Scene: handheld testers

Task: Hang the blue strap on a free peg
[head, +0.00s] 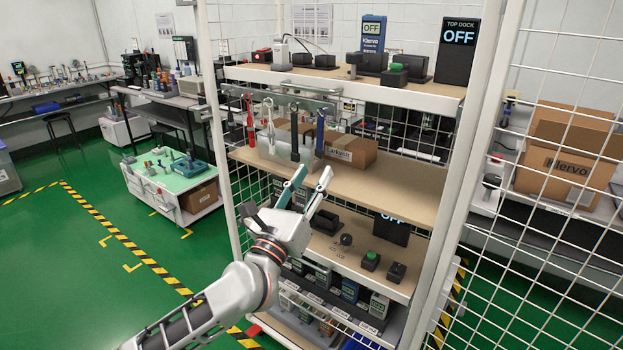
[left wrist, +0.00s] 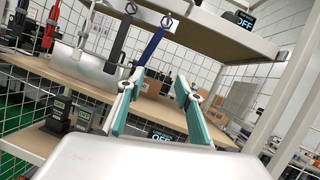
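The blue strap (head: 320,131) hangs at the right end of a metal rail (head: 285,93) above the middle shelf; it also shows in the left wrist view (left wrist: 151,46). To its left hang a black strap (head: 295,136), a pale one (head: 270,122) and a red one (head: 250,122). The pegs are small, and I cannot tell which are free. My left gripper (head: 311,176) is open and empty, below and in front of the blue strap, apart from it. In the left wrist view its fingers (left wrist: 158,84) spread below the strap's lower end. My right gripper is not in view.
A cardboard box (head: 351,153) stands on the middle shelf (head: 405,186) just right of the straps. The top shelf (head: 400,94) holds testers and docks. Mesh panels and a post (head: 470,150) close off the right side. Floor to the left is open.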

